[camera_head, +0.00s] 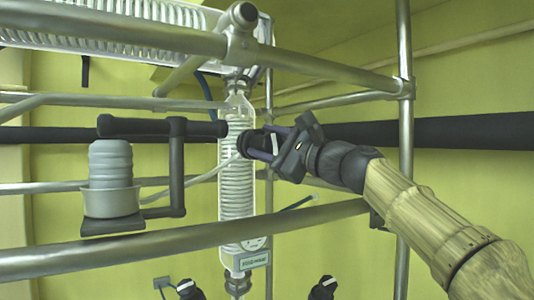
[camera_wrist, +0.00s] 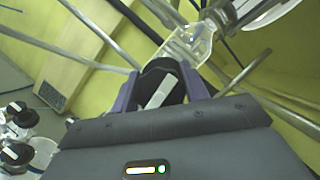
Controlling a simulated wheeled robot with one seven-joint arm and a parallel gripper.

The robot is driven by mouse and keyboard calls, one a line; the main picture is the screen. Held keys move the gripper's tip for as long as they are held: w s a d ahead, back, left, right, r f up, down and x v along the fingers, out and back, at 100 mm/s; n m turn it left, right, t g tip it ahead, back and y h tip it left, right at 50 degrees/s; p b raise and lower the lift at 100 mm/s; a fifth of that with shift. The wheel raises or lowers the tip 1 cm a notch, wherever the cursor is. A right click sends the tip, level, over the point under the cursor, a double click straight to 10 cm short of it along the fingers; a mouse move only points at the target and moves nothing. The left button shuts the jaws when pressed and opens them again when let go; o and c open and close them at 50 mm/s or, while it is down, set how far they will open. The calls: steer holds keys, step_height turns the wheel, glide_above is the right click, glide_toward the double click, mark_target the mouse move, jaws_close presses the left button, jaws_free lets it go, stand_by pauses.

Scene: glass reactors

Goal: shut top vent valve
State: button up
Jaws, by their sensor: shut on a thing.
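The valve knob at the glass column is black, at the column's right side in the head view (camera_head: 248,144). In the wrist view the black knob (camera_wrist: 163,68) with a white bar across it sits between my purple fingers. My gripper (camera_head: 262,147) reaches in from the right and is shut on this knob. The gripper also shows in the wrist view (camera_wrist: 162,90), with one finger on each side of the knob. The glass column (camera_head: 236,190) with a white coil stands upright behind it. The fingers partly hide the knob, and the valve's inside cannot be seen.
Metal rails (camera_head: 150,248) cross in front of the column, and an upright post (camera_head: 404,130) stands right of it. A grey vessel (camera_head: 111,163) on a black bracket is at left. Two other black-and-white knobs (camera_head: 188,288) (camera_head: 323,287) show low down.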

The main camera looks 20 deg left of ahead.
steer(key=m+t+b, duration=0.1)
steer(key=m, duration=0.2)
steer(key=m+t+b, duration=0.1)
steer(key=m+t, duration=0.1)
steer(key=m, duration=0.2)
steer(key=shift+w+f, duration=0.1)
steer(key=m+t, duration=0.1)
steer(key=m, duration=0.2)
steer(key=m+t+h+b, duration=0.1)
steer(key=m+t, duration=0.1)
steer(key=m, duration=0.1)
steer(key=shift+w+d+m+h, duration=0.1)
steer(key=shift+m+h, duration=0.2)
steer(key=shift+m, duration=0.1)
steer(key=m+t+h, duration=0.1)
steer(key=m, duration=0.3)
steer(key=m+t+h, duration=0.1)
steer(key=m, duration=0.2)
steer(key=shift+d+r+t+h, duration=0.1)
steer(key=shift+r+t+h, duration=0.15)
steer(key=shift+t+h, duration=0.05)
steer(key=shift+w+d+m+t+h+p, duration=0.1)
steer(key=shift+m+t+h+p, duration=0.2)
steer(key=shift+m+h, duration=0.8)
steer(key=shift+w+d+m+t+h+p, duration=0.15)
steer(key=shift+m+t+h, duration=0.2)
steer(key=shift+m, duration=1.45)
steer(key=shift+a, duration=0.1)
steer(key=o, duration=1)
steer(key=shift+f, duration=0.1)
